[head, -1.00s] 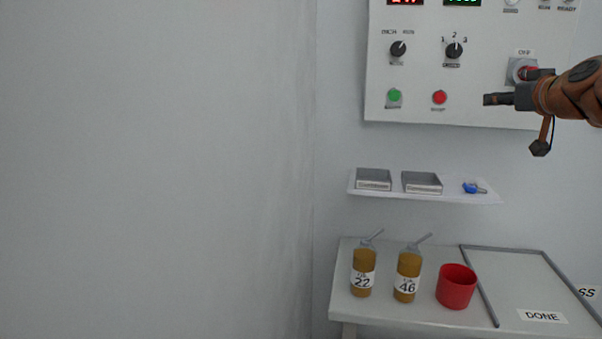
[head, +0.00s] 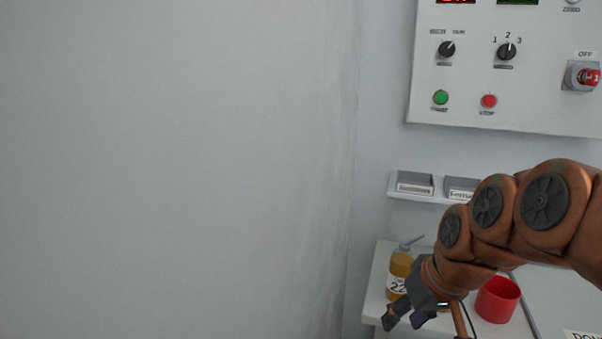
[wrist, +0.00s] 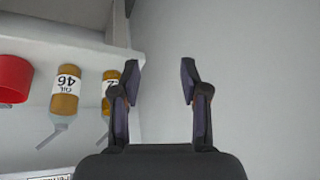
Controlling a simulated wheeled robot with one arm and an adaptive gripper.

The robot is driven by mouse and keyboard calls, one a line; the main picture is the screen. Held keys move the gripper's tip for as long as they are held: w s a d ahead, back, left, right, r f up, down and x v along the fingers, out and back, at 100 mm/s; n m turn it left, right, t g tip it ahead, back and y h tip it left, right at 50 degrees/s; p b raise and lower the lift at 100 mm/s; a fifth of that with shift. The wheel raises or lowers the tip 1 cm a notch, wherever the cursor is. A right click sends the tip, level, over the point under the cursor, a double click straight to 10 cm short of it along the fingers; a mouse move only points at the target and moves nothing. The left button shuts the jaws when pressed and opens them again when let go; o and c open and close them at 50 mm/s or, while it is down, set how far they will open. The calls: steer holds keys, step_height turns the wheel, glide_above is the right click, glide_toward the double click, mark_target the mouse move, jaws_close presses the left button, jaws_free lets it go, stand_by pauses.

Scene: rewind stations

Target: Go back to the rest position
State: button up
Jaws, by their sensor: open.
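My gripper (head: 407,318) hangs at the lower right of the head view, pointing down and to the left, in front of the table's left end. In the wrist view my gripper (wrist: 160,80) is open, with nothing between its two fingers. Past the fingers is mostly plain grey surface. My copper-coloured arm reaches in from the right edge of the head view and hides part of the table and shelf.
The table (head: 372,300) holds a bottle marked 22 (head: 398,272) and a red cup (head: 497,299). The bottle marked 46 (wrist: 66,95) shows in the wrist view. Above are a shelf (head: 396,192) with grey boxes and a control panel (head: 470,75). The left side is bare wall.

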steer(key=s+f+m+g+h, duration=0.1)
steer(key=s+f+g, duration=0.1)
steer(key=s+f, duration=0.35)
steer(key=s+f+g+h, duration=0.1)
steer(key=s+f+g, duration=0.1)
steer(key=s, duration=0.7)
steer(key=s+f+m+g, duration=0.1)
steer(key=s+f+g, duration=0.1)
steer(key=s+f, duration=0.35)
step_height(320, 180, up, 15)
steer(key=s+p, duration=0.1)
steer(key=p, duration=1.1)
steer(key=shift+d+t+p, duration=0.3)
steer(key=shift+d+p, duration=0.1)
